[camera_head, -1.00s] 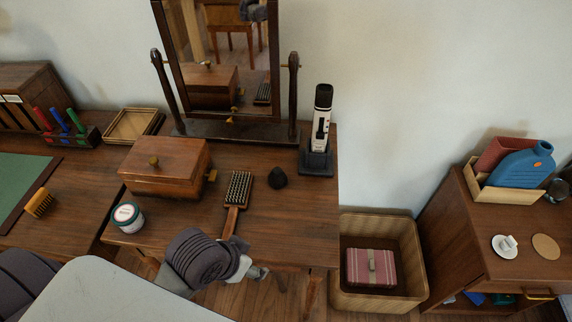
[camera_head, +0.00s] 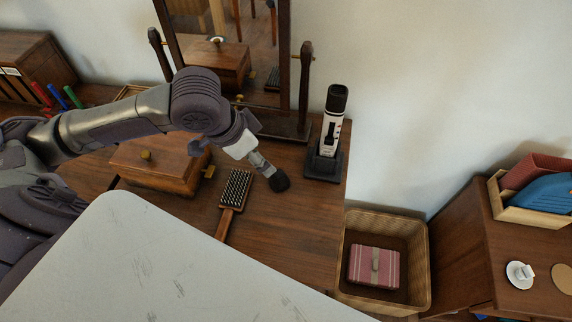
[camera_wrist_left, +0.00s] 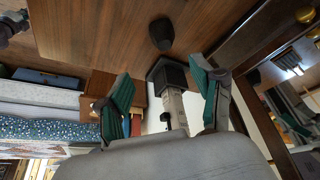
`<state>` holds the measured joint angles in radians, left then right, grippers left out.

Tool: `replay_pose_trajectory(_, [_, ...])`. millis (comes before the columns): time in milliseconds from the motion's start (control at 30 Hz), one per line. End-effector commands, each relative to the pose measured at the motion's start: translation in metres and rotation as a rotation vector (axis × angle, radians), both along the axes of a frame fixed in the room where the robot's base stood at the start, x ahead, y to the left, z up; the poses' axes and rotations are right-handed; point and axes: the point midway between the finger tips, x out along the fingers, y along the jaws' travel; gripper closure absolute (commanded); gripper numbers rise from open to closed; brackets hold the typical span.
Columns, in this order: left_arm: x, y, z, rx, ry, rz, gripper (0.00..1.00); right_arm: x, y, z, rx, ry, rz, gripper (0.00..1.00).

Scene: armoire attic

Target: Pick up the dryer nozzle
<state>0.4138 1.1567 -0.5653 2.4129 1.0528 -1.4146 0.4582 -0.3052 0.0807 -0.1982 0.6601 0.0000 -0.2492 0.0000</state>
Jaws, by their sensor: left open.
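The dryer nozzle, a small black rounded piece (camera_head: 280,182), stands on the wooden dressing table right of the hairbrush. It also shows in the left wrist view (camera_wrist_left: 161,34), beyond my fingertips. My left gripper (camera_head: 264,164) reaches in from the left, over the table, with its tip close to the nozzle in the head view. In the left wrist view the left gripper (camera_wrist_left: 160,80) has its two green-padded fingers spread, with nothing held between them. Whether a finger touches the nozzle cannot be told. My right gripper is not in view.
A white-and-black device stands in a dark dock (camera_head: 323,164) right of the nozzle. A hairbrush (camera_head: 235,188) and a wooden box (camera_head: 160,165) lie left. A mirror (camera_head: 245,60) stands behind. A wicker basket (camera_head: 420,285) is right of the table. The table's front right is clear.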

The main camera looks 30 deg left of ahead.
Motion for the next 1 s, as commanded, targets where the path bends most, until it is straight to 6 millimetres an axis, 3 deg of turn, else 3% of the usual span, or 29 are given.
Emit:
replay_pose_trajectory(167, [0.003, 0.003, -0.007, 0.001, 0.012, 0.012, 0.33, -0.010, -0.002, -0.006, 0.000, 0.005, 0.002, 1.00])
replay_pose_trajectory(500, [0.024, -0.010, -0.065, 0.001, 0.010, 0.011, 0.33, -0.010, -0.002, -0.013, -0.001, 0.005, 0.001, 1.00])
replay_pose_trajectory(767, [0.031, -0.014, -0.083, 0.002, 0.009, 0.010, 0.33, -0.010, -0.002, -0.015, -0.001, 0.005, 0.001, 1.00])
replay_pose_trajectory(1000, [0.046, -0.019, -0.114, 0.003, 0.009, 0.010, 0.33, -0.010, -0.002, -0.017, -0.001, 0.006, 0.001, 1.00])
